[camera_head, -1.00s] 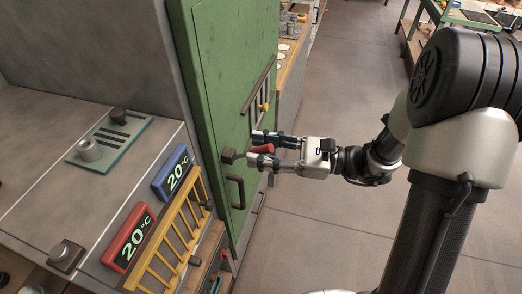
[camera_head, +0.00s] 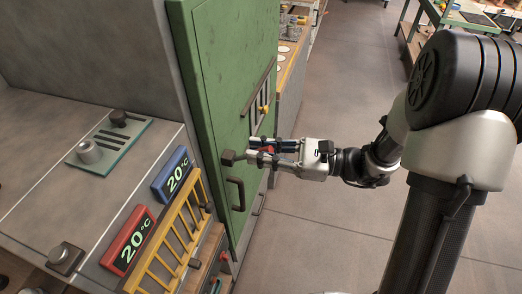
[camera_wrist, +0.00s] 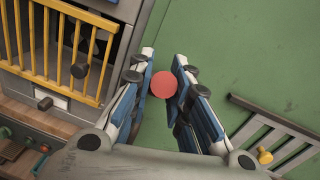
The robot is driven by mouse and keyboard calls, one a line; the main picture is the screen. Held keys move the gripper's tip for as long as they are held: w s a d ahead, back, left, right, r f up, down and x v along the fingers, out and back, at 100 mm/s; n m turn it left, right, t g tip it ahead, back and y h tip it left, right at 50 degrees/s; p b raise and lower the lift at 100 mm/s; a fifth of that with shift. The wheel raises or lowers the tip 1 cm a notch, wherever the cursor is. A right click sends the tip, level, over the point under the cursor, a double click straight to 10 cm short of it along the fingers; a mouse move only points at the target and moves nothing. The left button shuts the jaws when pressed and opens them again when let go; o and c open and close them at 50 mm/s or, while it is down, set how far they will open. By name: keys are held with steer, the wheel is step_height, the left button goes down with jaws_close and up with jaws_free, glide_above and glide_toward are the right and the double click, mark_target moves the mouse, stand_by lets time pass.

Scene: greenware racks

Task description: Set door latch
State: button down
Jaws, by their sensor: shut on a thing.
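The green door (camera_head: 222,85) stands upright and looks closed in the head view. Its latch has a red knob (camera_wrist: 164,85), seen end-on between my fingers in the wrist view. A dark block (camera_head: 228,157) sits on the door at the latch's left end. My gripper (camera_head: 266,150) is shut on the red latch knob, in front of the door. In the head view the fingers hide most of the knob. A dark door handle (camera_head: 236,193) is just below the gripper.
A slotted vent with a yellow knob (camera_head: 265,109) is above the gripper. A yellow rack (camera_head: 172,235) and blue (camera_head: 173,173) and red (camera_head: 128,240) 20 °C displays stand left of the door.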

mark_target(242, 156)
stand_by(0.4)
steer(key=r+p, duration=0.1)
steer(key=p, duration=0.1)
steer(key=h+p, duration=0.1)
steer(key=p, duration=0.1)
steer(key=shift+w+a+r+h, duration=0.1)
steer(key=shift+a+r+h, duration=0.2)
steer(key=shift+a+r, duration=0.1)
steer(key=h+p, duration=0.1)
steer(key=p, duration=0.1)
steer(key=a+r+h+p, duration=0.1)
steer(key=p, duration=0.2)
steer(key=shift+w+a+g, duration=0.1)
steer(key=shift+w+g, duration=0.1)
steer(key=shift+g, duration=0.2)
steer(key=h+p, duration=0.1)
steer(key=p, duration=0.1)
steer(key=a+h+p, duration=0.1)
steer(key=p, duration=0.2)
steer(key=shift+w+a+r+m+g+h, duration=0.3)
steer(key=shift+w+r+g, duration=0.05)
steer(key=shift+g, duration=0.05)
steer(key=shift+w+a+f+h+p, duration=0.15)
steer(key=shift+a+h+p, duration=0.25)
steer(key=shift+h+p, duration=0.5)
steer(key=shift+p, duration=0.3)
steer(key=c, duration=1.5)
jaws_free()
